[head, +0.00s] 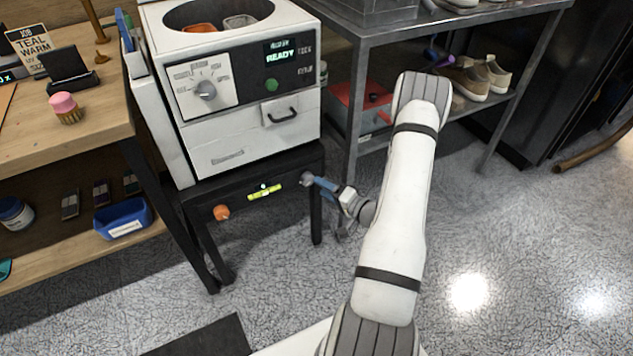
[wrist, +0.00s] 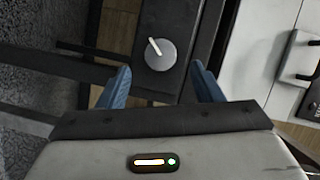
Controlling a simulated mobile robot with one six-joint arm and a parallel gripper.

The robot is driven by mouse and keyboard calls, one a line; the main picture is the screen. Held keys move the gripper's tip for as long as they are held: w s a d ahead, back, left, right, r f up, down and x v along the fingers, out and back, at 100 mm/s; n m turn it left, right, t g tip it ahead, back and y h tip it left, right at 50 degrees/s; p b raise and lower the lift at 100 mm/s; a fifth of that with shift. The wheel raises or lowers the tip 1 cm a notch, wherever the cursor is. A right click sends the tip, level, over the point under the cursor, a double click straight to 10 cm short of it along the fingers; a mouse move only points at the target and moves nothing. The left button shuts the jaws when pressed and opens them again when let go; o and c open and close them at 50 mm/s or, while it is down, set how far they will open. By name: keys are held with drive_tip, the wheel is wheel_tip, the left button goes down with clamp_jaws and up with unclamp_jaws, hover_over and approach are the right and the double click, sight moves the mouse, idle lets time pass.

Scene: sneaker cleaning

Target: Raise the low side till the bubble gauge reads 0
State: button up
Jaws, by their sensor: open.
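The bubble gauge (head: 264,192) is a small yellow-green vial on the front of the black stand (head: 240,180) under the white machine. It slopes down to the left in the head view; its bubble and reading are too small to tell. An orange knob (head: 221,212) sits on the stand's front at left. A grey knob (head: 306,179) is at its right end. In the wrist view this grey knob (wrist: 161,55) has a white pointer line. My gripper (head: 318,182) is open at the grey knob. Its blue fingers (wrist: 161,68) stand either side of the knob, apart from it.
The white machine (head: 250,140) shows READY on its display. A wooden bench (head: 60,150) with a brush and a blue bin stands at left. A metal shelf (head: 450,35) with shoes is behind my arm. Speckled floor at right is mostly clear.

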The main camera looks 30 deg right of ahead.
drive_tip(key=v, duration=0.2)
drive_tip(key=shift+s+d, duration=0.15)
drive_tip(key=shift+s, duration=0.25)
drive_tip(key=w+a+r+n+g+h+p, duration=0.1)
drive_tip(key=w+r+n+g+h+p, duration=0.3)
drive_tip(key=r, duration=0.6)
drive_tip(key=s+r+h+p, duration=0.1)
drive_tip(key=r+p, duration=0.4)
drive_tip(key=r, duration=0.4)
drive_tip(key=w+a+r+n+g+h+p, duration=0.1)
drive_tip(key=w+r+n+g+h+p, duration=0.3)
drive_tip(key=r, duration=0.6)
drive_tip(key=s+a+r+g+p, duration=0.1)
drive_tip(key=s+a+r+p, duration=0.3)
drive_tip(key=s+r, duration=0.4)
drive_tip(key=s+a+r+n+g+y+p, duration=0.1)
drive_tip(key=s+a+r+g+p, duration=0.1)
drive_tip(key=s+a+r+p, duration=0.2)
drive_tip(key=s+a+r+g+y+p, duration=0.1)
drive_tip(key=s+a+r+p, duration=0.3)
drive_tip(key=s+a+r, duration=0.4)
drive_tip(key=s+r+g, duration=0.1)
drive_tip(key=s+r, duration=0.3)
drive_tip(key=s, duration=0.2)
drive_tip(key=shift+a+r+n, duration=0.15)
drive_tip(key=shift+n, duration=0.25)
